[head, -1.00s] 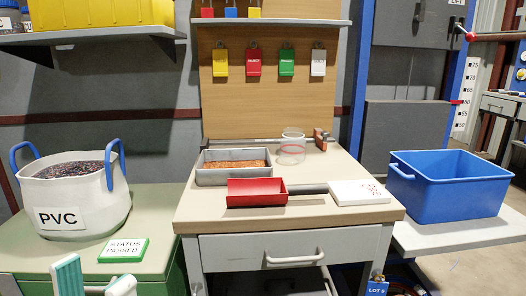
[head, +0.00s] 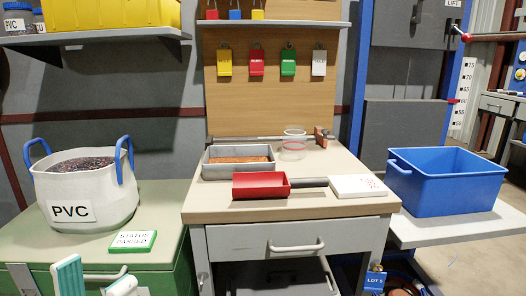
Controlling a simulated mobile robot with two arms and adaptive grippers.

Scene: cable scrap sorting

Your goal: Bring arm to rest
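My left gripper (head: 96,284) shows at the bottom left of the head view, in front of the green cabinet. Its two pale green, ribbed finger pads stand apart with nothing between them, so it is open and empty. The rest of my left arm is below the picture edge. My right gripper and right arm are not in view.
A workbench (head: 215,208) holds a grey tray (head: 214,171) of copper-coloured bits, a red scoop (head: 262,186), a clear jar (head: 293,150) and a white block (head: 358,186).

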